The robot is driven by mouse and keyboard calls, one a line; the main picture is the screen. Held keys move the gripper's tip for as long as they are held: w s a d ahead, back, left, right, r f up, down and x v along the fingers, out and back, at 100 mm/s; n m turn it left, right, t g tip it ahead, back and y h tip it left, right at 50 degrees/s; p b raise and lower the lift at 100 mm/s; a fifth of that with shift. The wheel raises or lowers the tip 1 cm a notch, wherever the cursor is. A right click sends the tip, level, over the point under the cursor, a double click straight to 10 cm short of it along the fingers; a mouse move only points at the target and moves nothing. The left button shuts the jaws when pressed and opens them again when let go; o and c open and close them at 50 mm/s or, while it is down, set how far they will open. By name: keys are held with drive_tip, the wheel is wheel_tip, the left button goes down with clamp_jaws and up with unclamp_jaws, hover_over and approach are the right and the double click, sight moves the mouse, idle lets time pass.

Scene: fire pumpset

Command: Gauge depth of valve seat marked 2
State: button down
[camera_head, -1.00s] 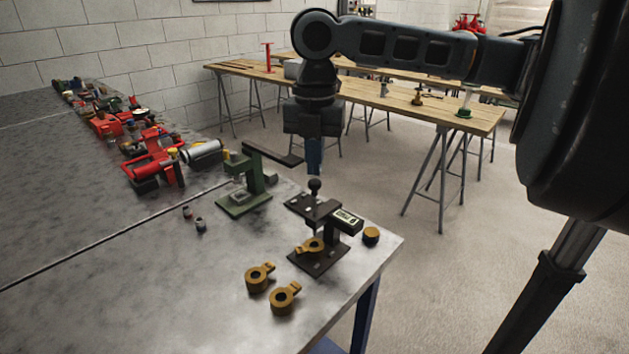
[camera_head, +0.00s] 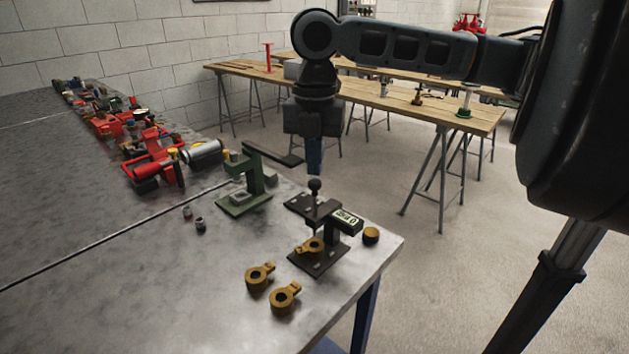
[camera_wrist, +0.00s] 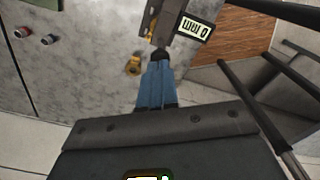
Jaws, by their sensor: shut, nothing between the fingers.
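The black depth gauge (camera_head: 333,235) stands near the table's right corner, with a round knob on top and a lit display (camera_head: 346,218). One brass valve seat (camera_head: 311,246) sits on its base under the plunger. Two more brass seats, a left one (camera_head: 260,277) and a right one (camera_head: 285,297), lie flat in front. I cannot read a number on any seat. My gripper (camera_head: 315,172) points down, shut and empty, appearing above and behind the gauge. In the wrist view its blue fingers (camera_wrist: 158,64) partly cover the gauge; the display (camera_wrist: 195,29) reads 0 mm, upside down.
A brass cylinder (camera_head: 371,235) stands right of the gauge. A green press (camera_head: 245,185) is behind left, with two small cylindrical parts (camera_head: 194,219) beside it. Red and metal fittings (camera_head: 150,160) crowd the far left. The table's front left is clear.

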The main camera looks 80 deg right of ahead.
sight(315, 181)
drive_tip(key=shift+f, duration=0.2)
drive_tip(key=shift+f+b, duration=0.65)
drive_tip(key=shift+f, duration=0.2)
drive_tip(key=shift+f+b, duration=1.35)
drive_tip(key=shift+f, duration=0.55)
drive_tip(key=shift+r, duration=0.15)
idle(0.9)
drive_tip(key=shift+r+p, duration=3.05)
drive_tip(key=shift+r, duration=0.4)
